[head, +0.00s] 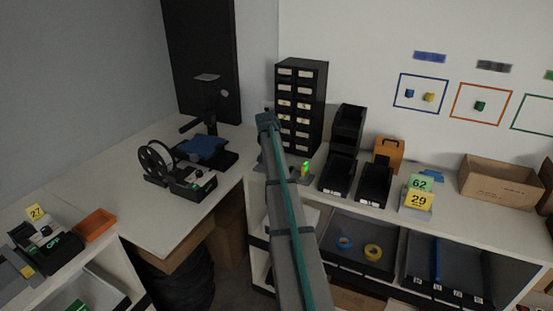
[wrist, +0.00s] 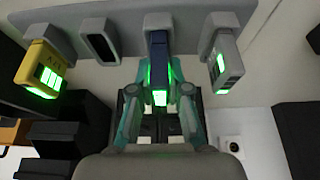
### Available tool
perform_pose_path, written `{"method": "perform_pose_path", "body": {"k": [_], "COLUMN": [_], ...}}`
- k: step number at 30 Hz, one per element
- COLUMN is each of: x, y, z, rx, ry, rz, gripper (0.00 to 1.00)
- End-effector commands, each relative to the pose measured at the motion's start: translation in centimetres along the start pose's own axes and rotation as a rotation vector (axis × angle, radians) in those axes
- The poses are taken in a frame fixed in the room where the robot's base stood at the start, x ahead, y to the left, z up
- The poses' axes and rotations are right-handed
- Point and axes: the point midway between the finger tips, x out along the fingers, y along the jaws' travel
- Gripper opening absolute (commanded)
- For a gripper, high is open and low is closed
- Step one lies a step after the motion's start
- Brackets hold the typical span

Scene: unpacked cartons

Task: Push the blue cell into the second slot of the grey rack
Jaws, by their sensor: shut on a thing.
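In the wrist view my gripper (wrist: 159,88) is shut on the blue cell (wrist: 160,64), with one teal finger on each side of it. Green light glows on the cell's near end and beside it. The cell's far end meets the grey rack (wrist: 70,15); how deep it sits there cannot be told. A dark empty slot (wrist: 99,46) lies just left of the blue cell. A yellow cell (wrist: 42,70) is in the rack farther left, and a grey cell (wrist: 224,64) is on the right. In the head view my arm hides the gripper and the blue cell.
In the head view a black drawer cabinet (head: 316,88) stands behind the arm's end. Black bins (head: 341,172) and an orange case (head: 389,151) stand to the right on the white bench. A bare stretch of white table (head: 160,227) lies left.

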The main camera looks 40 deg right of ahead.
Motion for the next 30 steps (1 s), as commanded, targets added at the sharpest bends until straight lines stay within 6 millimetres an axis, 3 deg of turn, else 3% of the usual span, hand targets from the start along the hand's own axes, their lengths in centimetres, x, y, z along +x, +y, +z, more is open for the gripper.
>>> {"method": "perform_pose_path", "body": {"k": [24,25,30], "x": [0.89,0.89,0.89], "y": [0.00,0.00,0.00], "z": [0.36,0.36,0.36], "rx": [0.000,0.000,0.000], "ry": [0.000,0.000,0.000], "rz": [0.000,0.000,0.000], "gripper": [0.00,0.21,0.45]}}
